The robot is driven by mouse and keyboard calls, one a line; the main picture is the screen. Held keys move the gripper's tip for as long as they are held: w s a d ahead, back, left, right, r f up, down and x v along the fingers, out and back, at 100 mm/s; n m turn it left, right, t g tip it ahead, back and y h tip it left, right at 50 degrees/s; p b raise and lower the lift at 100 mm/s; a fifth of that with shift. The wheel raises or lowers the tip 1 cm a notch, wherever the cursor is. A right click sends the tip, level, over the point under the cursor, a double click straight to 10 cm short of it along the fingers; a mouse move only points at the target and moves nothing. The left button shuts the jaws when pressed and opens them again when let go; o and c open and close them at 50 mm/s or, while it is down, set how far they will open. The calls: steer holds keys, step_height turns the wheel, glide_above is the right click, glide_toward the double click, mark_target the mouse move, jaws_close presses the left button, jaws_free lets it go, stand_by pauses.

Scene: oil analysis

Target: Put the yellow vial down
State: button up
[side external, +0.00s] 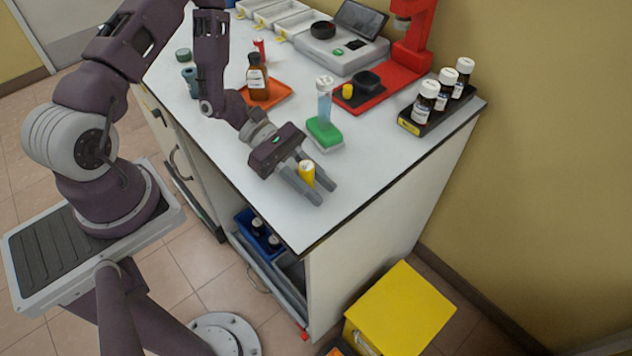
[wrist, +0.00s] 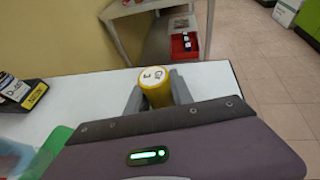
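The yellow vial (side external: 307,174) is between the two fingers of my gripper (side external: 312,187), over the near right part of the white worktop. In the wrist view the vial (wrist: 156,92) shows its pale, marked top. The fingers of my gripper (wrist: 157,95) lie close against both its sides, so my gripper appears shut on it. The vial looks roughly upright. Its lower end is hidden by the fingers, so I cannot tell whether it touches the worktop.
The white worktop (side external: 370,150) is clear near its front corner. A green block with a clear tube (side external: 324,130) stands just behind my gripper. A black rack of brown bottles (side external: 437,108) is at right. An orange tray (side external: 279,94) holds a brown bottle. A red stand (side external: 385,88) is at the back.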

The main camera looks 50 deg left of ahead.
steer(key=shift+o, duration=1.4)
steer(key=shift+r, duration=0.15)
steer(key=v, duration=1.2)
steer(key=shift+d, duration=0.1)
steer(key=s+d+r+m+t+y, duration=0.1)
steer(key=s+r+m+y, duration=0.5)
steer(key=r+m, duration=0.4)
steer(key=s+d+r+m+t+y, duration=0.1)
steer(key=s+r+m+t+y, duration=0.1)
steer(key=s+r+m+y, duration=0.4)
step_height(320, 180, up, 5)
steer(key=m+y, duration=0.1)
steer(key=m, duration=0.3)
steer(key=shift+s+d, duration=0.35)
